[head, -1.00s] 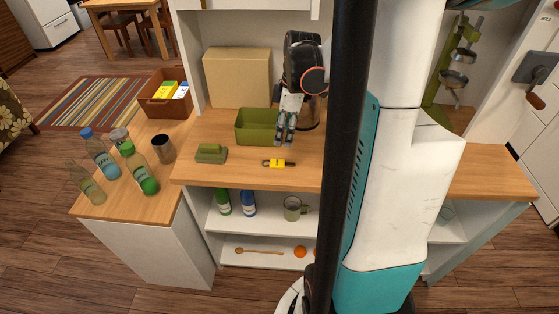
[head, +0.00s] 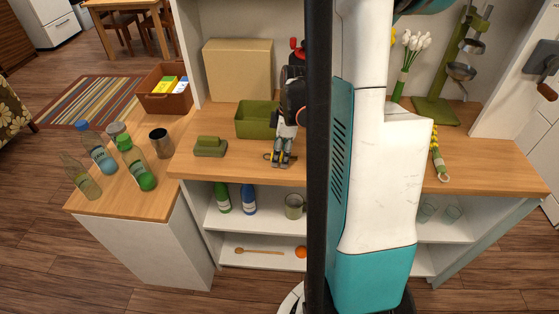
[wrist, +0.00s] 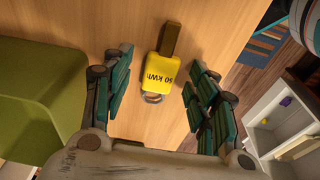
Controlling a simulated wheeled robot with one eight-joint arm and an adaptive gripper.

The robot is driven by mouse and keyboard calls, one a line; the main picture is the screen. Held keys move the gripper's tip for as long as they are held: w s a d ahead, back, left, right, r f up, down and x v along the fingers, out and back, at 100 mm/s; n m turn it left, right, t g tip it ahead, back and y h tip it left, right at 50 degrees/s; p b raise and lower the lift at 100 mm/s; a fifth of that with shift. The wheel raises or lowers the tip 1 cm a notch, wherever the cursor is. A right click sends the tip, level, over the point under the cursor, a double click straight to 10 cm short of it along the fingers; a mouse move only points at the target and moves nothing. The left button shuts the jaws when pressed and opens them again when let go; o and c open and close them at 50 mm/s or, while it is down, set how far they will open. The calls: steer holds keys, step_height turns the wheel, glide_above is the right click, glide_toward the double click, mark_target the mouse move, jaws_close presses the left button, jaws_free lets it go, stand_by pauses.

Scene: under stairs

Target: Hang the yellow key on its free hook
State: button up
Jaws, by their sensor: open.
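The yellow key lies on the wooden counter. In the wrist view its yellow head (wrist: 160,72) bears dark lettering, with a brown shaft pointing up the picture and a metal ring at the lower end. My gripper (wrist: 158,62) is open, with one finger on each side of the yellow head and a gap on both sides. In the head view my gripper (head: 281,161) is low over the counter and covers most of the key. I cannot make out a key hook in either view.
A green bin (head: 256,120) stands just behind and left of my gripper, with a green brush-like block (head: 210,147) farther left. A cardboard box (head: 237,70) is at the back. A green stand with metal cups (head: 460,72) and white flowers (head: 412,42) stand at the right. Bottles crowd the left counter.

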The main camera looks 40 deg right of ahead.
mark_target(281, 156)
steer(key=c, duration=1.1)
steer(key=shift+o, duration=0.2)
steer(key=shift+r, duration=0.15)
step_height(281, 156, up, 20)
steer(key=p, duration=0.6)
steer(key=shift+p, duration=0.3)
steer(key=shift+o, duration=1.3)
jaws_close()
